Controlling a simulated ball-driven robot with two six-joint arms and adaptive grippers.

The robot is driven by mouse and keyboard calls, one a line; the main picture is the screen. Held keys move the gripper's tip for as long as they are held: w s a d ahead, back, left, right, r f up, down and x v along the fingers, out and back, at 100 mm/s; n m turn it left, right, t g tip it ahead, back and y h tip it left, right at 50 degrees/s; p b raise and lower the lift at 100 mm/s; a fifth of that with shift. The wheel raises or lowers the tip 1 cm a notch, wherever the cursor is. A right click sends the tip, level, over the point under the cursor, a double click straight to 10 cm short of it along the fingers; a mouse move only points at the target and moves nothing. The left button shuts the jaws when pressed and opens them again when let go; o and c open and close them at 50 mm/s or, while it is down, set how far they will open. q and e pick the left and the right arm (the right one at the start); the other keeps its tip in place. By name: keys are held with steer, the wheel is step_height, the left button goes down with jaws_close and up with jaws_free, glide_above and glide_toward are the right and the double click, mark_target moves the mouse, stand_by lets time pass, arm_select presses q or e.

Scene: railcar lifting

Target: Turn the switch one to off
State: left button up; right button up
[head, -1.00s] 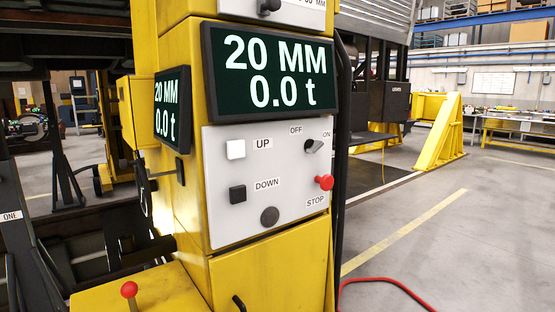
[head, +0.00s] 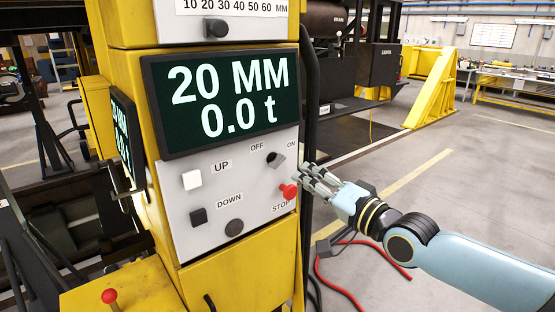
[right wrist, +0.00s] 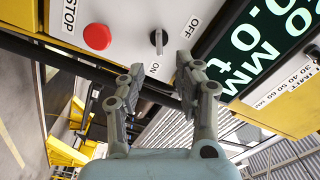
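The rotary switch (head: 275,159) is a small dark knob at the upper right of the grey control panel (head: 250,190), between the OFF and ON labels. Its handle points toward ON. The right wrist view shows the switch (right wrist: 159,41) just beyond my fingertips, with ON below it and OFF to its right. My right gripper (head: 308,178) is beside the panel's right edge, near the red STOP button (head: 289,191). In the right wrist view my right gripper (right wrist: 160,64) has its fingers apart, empty and not touching the switch. My left gripper is not in view.
The panel also has a white UP button (head: 192,180) and a black DOWN button (head: 198,217). The display (head: 222,103) above reads 20 MM and 0.0 t. A red cable (head: 330,280) lies on the floor. Open floor lies to the right.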

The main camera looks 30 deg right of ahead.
mark_target(280, 165)
steer(key=w+b, duration=0.2)
steer(key=w, duration=0.1)
steer(key=w+b, duration=0.6)
steer(key=w, duration=0.1)
steer(key=shift+a+f, duration=0.1)
steer(key=shift+a, duration=0.25)
jaws_close()
